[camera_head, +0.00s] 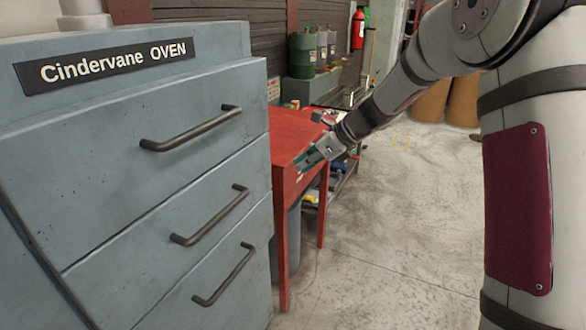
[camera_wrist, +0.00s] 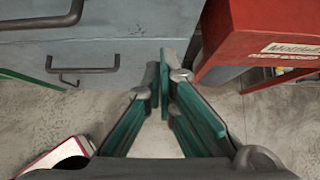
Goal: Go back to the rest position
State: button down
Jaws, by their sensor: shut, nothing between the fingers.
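My gripper (camera_head: 311,160) hangs in front of the red table's near corner in the head view, at about the height of its top. In the wrist view my gripper (camera_wrist: 164,70) shows its two green-padded fingers shut at the tips, with nothing between them. My arm reaches in from the upper right and slopes down to the left. The blue-grey oven cabinet (camera_head: 105,130) stands at the left, apart from the gripper, with its drawers shut. It also shows at the top left of the wrist view (camera_wrist: 130,50).
The red table (camera_head: 293,134) stands just behind the oven; its edge shows at the wrist view's upper right (camera_wrist: 240,40). Dark drawer handles (camera_head: 195,130) stick out from the oven. Green canisters (camera_head: 302,52) stand farther back. Grey floor (camera_head: 400,210) is open between table and arm.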

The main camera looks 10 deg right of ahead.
jog(key=s+r+n+g+h+p, duration=0.1)
jog(key=s+r+n+h, duration=0.1)
jog(key=s+r+n, duration=0.7)
jog(key=s+r+n+g+h+p, duration=0.1)
jog(key=s+r+n, duration=0.25)
jog(key=s, duration=1.05)
jog(key=s+d+n+h+p, duration=0.1)
jog(key=s+d+n+h, duration=0.1)
jog(key=s+n, duration=0.4)
jog(key=s+d+n+t+h+p, duration=0.1)
jog(key=s+d+n, duration=0.3)
jog(key=s, duration=1)
jog(key=f+n+h, duration=0.1)
jog(key=n, duration=0.1)
jog(key=shift+s+n, duration=0.15)
jog(key=shift+n, duration=0.2)
